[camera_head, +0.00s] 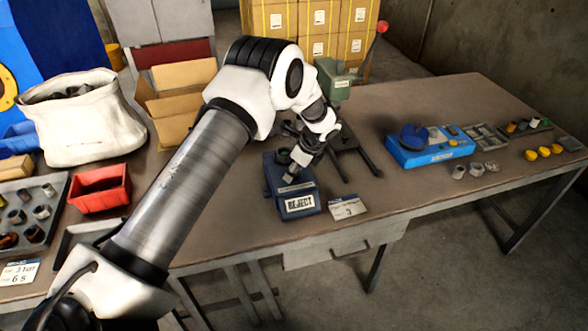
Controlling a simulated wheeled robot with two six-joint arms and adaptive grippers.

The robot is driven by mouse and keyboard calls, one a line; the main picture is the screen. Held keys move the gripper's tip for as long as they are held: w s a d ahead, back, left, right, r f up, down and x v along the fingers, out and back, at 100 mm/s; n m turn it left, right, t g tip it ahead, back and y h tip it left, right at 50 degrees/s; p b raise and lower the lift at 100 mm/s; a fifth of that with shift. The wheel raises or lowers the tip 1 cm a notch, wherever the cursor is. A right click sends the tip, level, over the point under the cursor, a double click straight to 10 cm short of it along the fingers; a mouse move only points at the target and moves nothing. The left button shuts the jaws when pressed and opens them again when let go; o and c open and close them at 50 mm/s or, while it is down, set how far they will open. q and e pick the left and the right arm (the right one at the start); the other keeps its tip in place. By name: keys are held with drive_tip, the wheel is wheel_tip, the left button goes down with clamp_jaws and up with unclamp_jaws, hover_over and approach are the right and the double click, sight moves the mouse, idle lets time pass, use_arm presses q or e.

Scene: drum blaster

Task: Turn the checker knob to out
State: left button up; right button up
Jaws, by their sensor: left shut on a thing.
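My left gripper (292,172) reaches down over the blue box (272,181) with the REJECT label. Its jaws are shut on a small greyish thing, mostly hidden by the fingers, and I cannot tell what it is. Part of the box's top is hidden by the gripper. A blue device (404,157) with a large dark blue round part (413,137) and a small yellow part stands further right on the table. I cannot make out for sure which part is the checker knob, or its setting. My right gripper is not in view.
A green lever press (335,83) with a red ball handle stands at the back. Small grey cups (476,169) and yellow parts (543,152) lie at the right. A red bin (99,199) and white sack (80,127) are left. The table between box and blue device is mostly clear.

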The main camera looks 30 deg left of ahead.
use_arm(q)
drive_tip(key=n+g, duration=0.1)
drive_tip(key=n, duration=0.1)
drive_tip(key=n+b, duration=0.1)
drive_tip(key=n, duration=0.1)
drive_tip(key=shift+w+f+n+g, duration=0.1)
drive_tip(key=shift+f+n+g, duration=0.1)
drive_tip(key=shift+n+g, duration=0.15)
drive_tip(key=n+b, duration=0.1)
drive_tip(key=n, duration=0.1)
drive_tip(key=n+g+h+b, duration=0.1)
drive_tip(key=n, duration=0.1)
drive_tip(key=shift+w+n+g+h, duration=0.1)
drive_tip(key=shift+n+g+h, duration=0.15)
drive_tip(key=shift+h, duration=0.05)
drive_tip(key=n+g+h+b, duration=0.1)
drive_tip(key=n, duration=0.3)
drive_tip(key=shift+a+n+b, duration=0.15)
drive_tip(key=shift+n+b, duration=0.15)
drive_tip(key=shift+b, duration=0.05)
drive_tip(key=shift+r+n+h+b, duration=0.1)
drive_tip(key=shift+n+h+b, duration=0.75)
drive_tip(key=shift+n, duration=1.35)
drive_tip(key=shift+a+h+p, duration=0.1)
drive_tip(key=shift+h+p, duration=0.15)
drive_tip(key=shift+p, duration=0.05)
drive_tip(key=o, duration=1.1)
drive_tip(key=shift+r, duration=0.15)
